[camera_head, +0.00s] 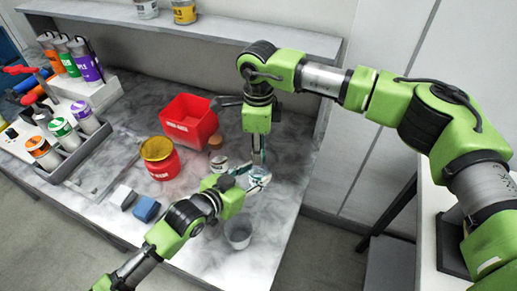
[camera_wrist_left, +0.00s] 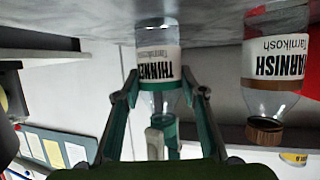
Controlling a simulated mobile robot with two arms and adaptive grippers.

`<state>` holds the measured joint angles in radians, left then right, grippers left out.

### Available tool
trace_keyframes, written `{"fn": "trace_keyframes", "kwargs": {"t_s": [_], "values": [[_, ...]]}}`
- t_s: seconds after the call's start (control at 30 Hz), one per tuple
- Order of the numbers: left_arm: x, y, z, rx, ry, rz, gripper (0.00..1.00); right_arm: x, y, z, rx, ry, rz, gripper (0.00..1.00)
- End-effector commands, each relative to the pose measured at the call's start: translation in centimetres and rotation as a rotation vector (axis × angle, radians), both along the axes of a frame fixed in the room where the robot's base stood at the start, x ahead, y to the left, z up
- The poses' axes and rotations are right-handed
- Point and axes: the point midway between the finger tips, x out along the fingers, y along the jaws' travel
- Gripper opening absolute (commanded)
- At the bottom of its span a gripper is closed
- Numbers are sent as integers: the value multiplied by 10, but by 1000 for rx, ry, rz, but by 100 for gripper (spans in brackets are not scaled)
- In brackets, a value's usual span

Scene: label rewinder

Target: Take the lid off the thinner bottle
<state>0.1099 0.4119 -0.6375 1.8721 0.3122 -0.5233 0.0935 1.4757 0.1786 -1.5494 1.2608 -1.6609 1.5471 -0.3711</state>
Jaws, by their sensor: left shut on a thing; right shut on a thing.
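The thinner bottle (camera_wrist_left: 158,62) is clear with a white label; it shows upside down in the left wrist view, standing on the worktop. My left gripper (camera_wrist_left: 160,90) is shut around its body, one finger on each side. In the head view my left gripper (camera_head: 248,180) and the bottle are small and partly covered by my right arm. My right gripper (camera_head: 257,157) comes down from above, over the bottle's top. In the left wrist view a grey fingertip of it overlaps the teal lid (camera_wrist_left: 172,128). I cannot tell whether the lid is apart from the neck.
The varnish bottle (camera_wrist_left: 272,65) with a brown cap stands close beside the thinner bottle. A bottle rack (camera_head: 70,140) stands at left.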

Motion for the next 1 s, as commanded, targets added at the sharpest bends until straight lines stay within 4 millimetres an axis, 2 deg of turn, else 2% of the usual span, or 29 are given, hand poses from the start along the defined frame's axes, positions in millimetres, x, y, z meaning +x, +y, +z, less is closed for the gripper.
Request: {"fn": "trace_keyframes", "kwargs": {"t_s": [0.8, 1.0], "values": [[-1, 0, 0, 1, 0, -1, 0, 1, 0, 1, 0, -2, 1433, 0], [-1, 0, 0, 1, 0, -1, 0, 0, 0, 1, 0, -2, 1672, 0]]}}
